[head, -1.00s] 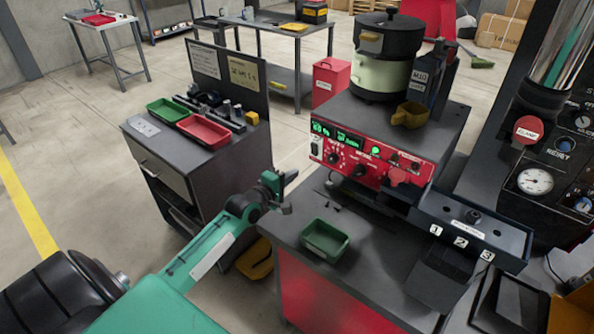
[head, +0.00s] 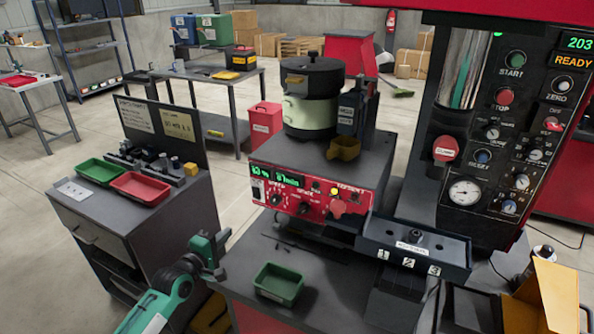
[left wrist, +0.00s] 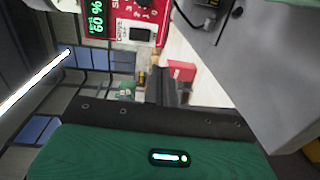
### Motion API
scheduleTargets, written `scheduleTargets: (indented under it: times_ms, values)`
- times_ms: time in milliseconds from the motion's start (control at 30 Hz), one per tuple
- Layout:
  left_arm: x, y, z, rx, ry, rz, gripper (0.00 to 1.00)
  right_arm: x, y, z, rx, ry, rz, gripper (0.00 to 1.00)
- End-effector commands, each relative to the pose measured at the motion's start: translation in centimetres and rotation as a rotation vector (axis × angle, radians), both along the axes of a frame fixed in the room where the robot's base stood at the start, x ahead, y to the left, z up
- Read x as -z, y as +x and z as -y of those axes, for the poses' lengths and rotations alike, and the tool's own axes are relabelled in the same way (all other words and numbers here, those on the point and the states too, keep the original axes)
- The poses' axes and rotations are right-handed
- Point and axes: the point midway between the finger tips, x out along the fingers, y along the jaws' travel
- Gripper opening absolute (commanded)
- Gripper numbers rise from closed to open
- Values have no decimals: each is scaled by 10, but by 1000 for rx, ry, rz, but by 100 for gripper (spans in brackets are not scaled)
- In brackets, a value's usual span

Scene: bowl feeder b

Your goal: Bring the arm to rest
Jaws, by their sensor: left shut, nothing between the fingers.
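My left arm (head: 165,300) comes in from the lower left in the head view. Its green and dark gripper (head: 220,254) is beside the left front edge of the feeder bench, left of the small green tray (head: 278,284). The jaws are shut and hold nothing. In the left wrist view the green gripper housing (left wrist: 150,155) fills the bottom, and the fingers (left wrist: 165,88) show dark and narrow beyond it. The wrist view is turned on its side. My right gripper is in neither current view.
The red control panel (head: 310,195) and the bowl feeder (head: 312,105) stand behind the tray. A numbered chute (head: 413,246) lies to the right, before the press panel (head: 495,140). A grey cabinet (head: 130,225) with trays stands left of the gripper. Floor shows between.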

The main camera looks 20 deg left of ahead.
Motion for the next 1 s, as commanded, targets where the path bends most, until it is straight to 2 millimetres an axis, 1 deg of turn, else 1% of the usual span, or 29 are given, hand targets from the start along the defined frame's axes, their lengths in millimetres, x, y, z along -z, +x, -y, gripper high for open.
scheduleTargets:
  times_ms: [67,167,267,300,367,433,467,500,567,600,633,700,800,1000]
  values:
    - [0,0,0,1,2,-1,0,0,0,0,0,0,0,36]
    - [8,-5,10,18,37,-29,0,0,0,0,0,0,0,36]
    - [27,-21,36,70,153,-101,0,0,0,1,-1,-1,0,36]
    - [37,-31,50,104,220,-143,0,0,0,1,-1,-1,0,36]
    - [52,-49,72,160,336,-208,0,0,0,2,-1,-2,0,36]
    - [69,-72,97,235,477,-281,0,0,0,2,-2,-2,0,36]
    - [75,-82,106,268,536,-311,0,0,0,3,-2,-3,1,36]
    - [82,-97,117,313,613,-350,0,0,0,3,-2,-3,1,36]
    - [92,-120,133,386,729,-406,0,0,0,4,-2,-4,1,36]
    - [98,-136,143,438,807,-443,0,0,0,5,-3,-5,1,36]
    - [100,-149,150,478,865,-469,0,0,0,5,-3,-5,0,36]
    - [106,-178,163,572,990,-529,0,0,0,6,-2,-6,0,36]
    - [109,-212,174,692,1127,-595,0,0,0,6,-3,-6,0,36]
    - [106,-263,184,873,1298,-684,0,0,0,6,-3,-6,0,36]
